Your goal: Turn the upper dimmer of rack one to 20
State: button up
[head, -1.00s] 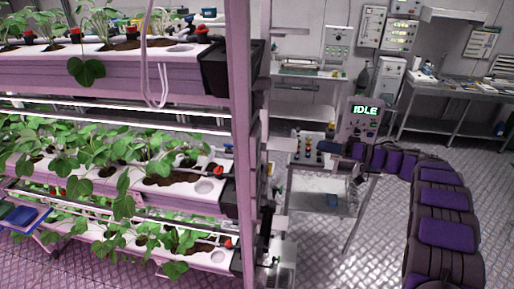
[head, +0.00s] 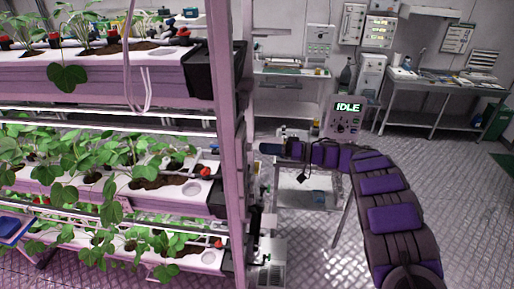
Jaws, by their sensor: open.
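The plant rack (head: 228,130) fills the left side, with several tiers of white troughs and a pink upright post at its right end. I cannot make out a dimmer or a number on it, and I cannot tell which rack is rack one. My arm curves in from the lower right. My gripper (head: 266,148) is at its far end, just right of the rack post, small and dark. It is open, with nothing seen in it, and appears apart from the post.
A box with an IDLE display (head: 341,119) stands behind my arm, above a metal cart (head: 303,198). Control boxes (head: 318,41) hang on the back wall. A metal workbench (head: 440,91) stands at the back right.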

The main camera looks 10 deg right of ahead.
aim_at(249, 147)
jog(key=shift+x, duration=1.75)
jog(key=shift+c, duration=0.2)
jog(key=c, duration=1)
